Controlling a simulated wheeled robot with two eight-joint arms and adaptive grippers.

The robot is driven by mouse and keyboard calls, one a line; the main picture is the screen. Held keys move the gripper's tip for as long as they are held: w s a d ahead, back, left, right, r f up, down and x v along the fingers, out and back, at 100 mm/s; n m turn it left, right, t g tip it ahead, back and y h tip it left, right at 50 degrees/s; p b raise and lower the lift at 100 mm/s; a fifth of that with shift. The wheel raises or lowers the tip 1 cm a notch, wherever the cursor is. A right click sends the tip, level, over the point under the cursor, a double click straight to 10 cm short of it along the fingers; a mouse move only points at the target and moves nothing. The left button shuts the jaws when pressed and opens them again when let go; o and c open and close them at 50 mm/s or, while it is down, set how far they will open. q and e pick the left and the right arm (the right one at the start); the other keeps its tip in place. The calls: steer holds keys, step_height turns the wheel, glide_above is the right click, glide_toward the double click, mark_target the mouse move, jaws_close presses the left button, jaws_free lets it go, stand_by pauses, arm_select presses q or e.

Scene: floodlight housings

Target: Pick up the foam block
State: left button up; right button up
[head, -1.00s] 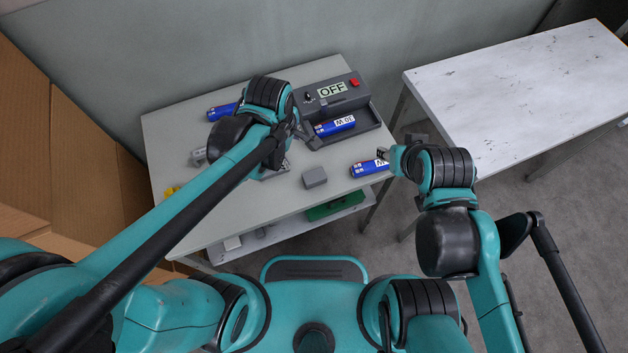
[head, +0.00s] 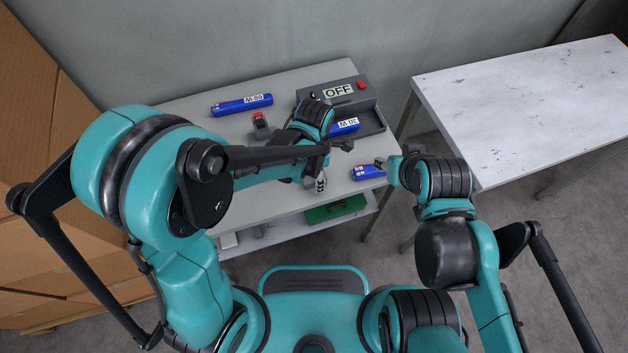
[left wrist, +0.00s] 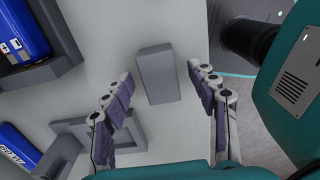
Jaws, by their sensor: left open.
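A plain grey block, which I take as the foam block (left wrist: 157,75), lies on the light table in the left wrist view. My left gripper (head: 319,184) is open, its two fingers pointing down over the table. In the left wrist view the block appears between the fingertips, and I see no contact. In the head view my left gripper and arm hide the block. My right gripper (head: 386,165) is at the table's right edge, beside a blue cylinder (head: 367,173); whether its fingers are open or shut is unclear.
A grey box with an "OFF" display (head: 338,92) stands at the back right, a blue cylinder (head: 345,126) in its tray. Another blue cylinder (head: 242,105) lies at the back left, near a red-topped item (head: 260,124). A grey frame (left wrist: 75,137) lies near the block. A bare white table (head: 520,105) is at right.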

arm_select(q)
steer(key=shift+f, duration=0.5)
steer(key=shift+r, duration=0.1)
arm_select(e)
steer(key=shift+f, duration=0.2)
arm_select(q)
steer(key=c, duration=0.9)
steer(key=shift+c, duration=0.2)
steer(key=shift+r, duration=0.1)
